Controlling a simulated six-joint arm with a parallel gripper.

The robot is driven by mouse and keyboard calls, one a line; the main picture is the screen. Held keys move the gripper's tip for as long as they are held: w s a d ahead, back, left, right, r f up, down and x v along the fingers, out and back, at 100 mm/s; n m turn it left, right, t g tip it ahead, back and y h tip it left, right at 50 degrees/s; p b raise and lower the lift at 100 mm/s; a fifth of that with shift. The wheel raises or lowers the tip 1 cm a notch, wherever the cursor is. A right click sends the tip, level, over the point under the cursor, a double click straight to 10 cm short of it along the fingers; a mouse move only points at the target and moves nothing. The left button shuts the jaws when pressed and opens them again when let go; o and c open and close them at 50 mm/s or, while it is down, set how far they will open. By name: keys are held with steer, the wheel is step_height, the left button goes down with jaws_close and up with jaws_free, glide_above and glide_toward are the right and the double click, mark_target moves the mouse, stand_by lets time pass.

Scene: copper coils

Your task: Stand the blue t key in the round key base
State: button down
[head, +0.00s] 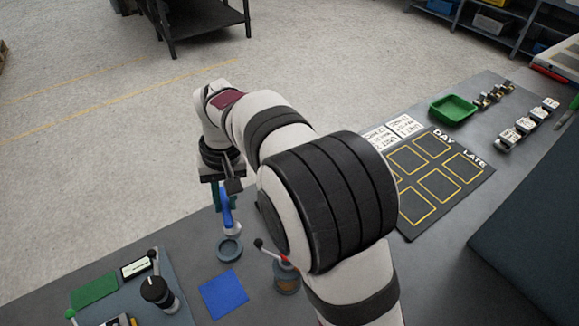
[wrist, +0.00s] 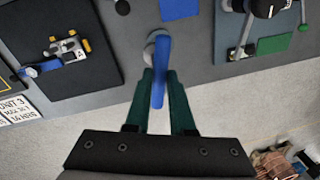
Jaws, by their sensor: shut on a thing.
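My gripper (head: 224,192) is shut on the blue t key (head: 227,214) and holds it above the table near the front edge. In the wrist view the blue key (wrist: 160,66) lies between the two dark green fingers (wrist: 161,88). The key's lower end points down toward a grey round base (head: 229,250). A pale grey part shows at the key's lower end. In the wrist view a grey round shape (wrist: 151,48) is partly hidden behind the key. I cannot tell whether key and base touch.
A blue square (head: 223,294) lies by the base. A board with a black knob (head: 155,290) is at left. A marked mat (head: 455,195) and green tray (head: 453,110) are at right.

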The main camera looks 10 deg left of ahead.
steer(key=shift+s+a+f, duration=0.15)
steer(key=shift+a+f, duration=0.2)
steer(key=shift+f, duration=0.4)
steer(key=shift+s+a+f, duration=0.2)
steer(key=shift+a+f, duration=0.1)
steer(key=shift+f, duration=0.4)
steer(key=shift+s+a+f, duration=0.15)
steer(key=shift+a+f, duration=0.2)
steer(key=shift+f, duration=2)
stand_by(0.4)
steer(key=shift+c, duration=1)
jaws_free()
step_height(320, 180, up, 7)
steer(key=shift+d, duration=0.1)
stand_by(0.7)
